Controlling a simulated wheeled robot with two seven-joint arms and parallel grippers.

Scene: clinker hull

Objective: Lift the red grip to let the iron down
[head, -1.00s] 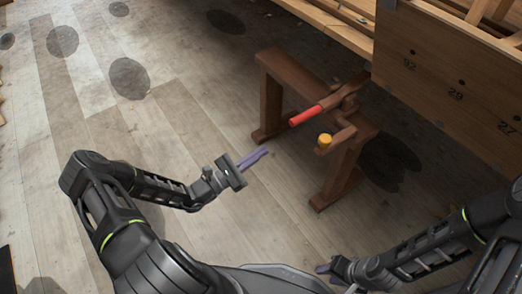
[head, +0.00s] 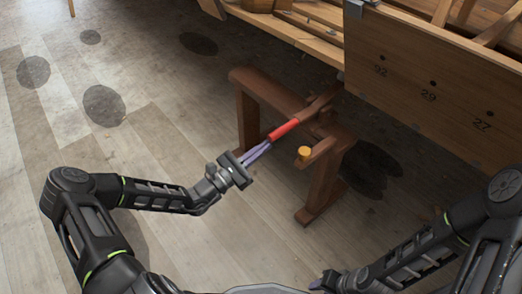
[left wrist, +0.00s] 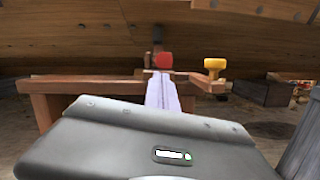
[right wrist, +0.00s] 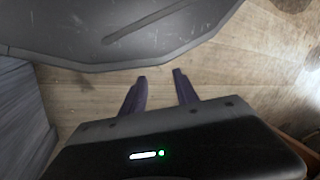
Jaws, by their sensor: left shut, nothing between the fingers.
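The red grip (head: 284,130) is the near end of a wooden lever (head: 322,100) on a brown wooden trestle (head: 270,92). In the left wrist view the round end of the red grip (left wrist: 165,61) shows just beyond my fingertips. My left gripper (head: 268,145) is shut and empty, its purple fingers pointing at the grip's near end. I cannot tell whether they touch it. My right gripper (right wrist: 160,76) is open and empty, low near my base, away from the trestle. I cannot make out the iron clearly.
A yellow knob (head: 305,152) on a short wooden arm sits right of the grip. The planked hull (head: 430,85), with numbered boards, stands behind and to the right. The floor (head: 165,150) left of the trestle is clear, with dark round patches.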

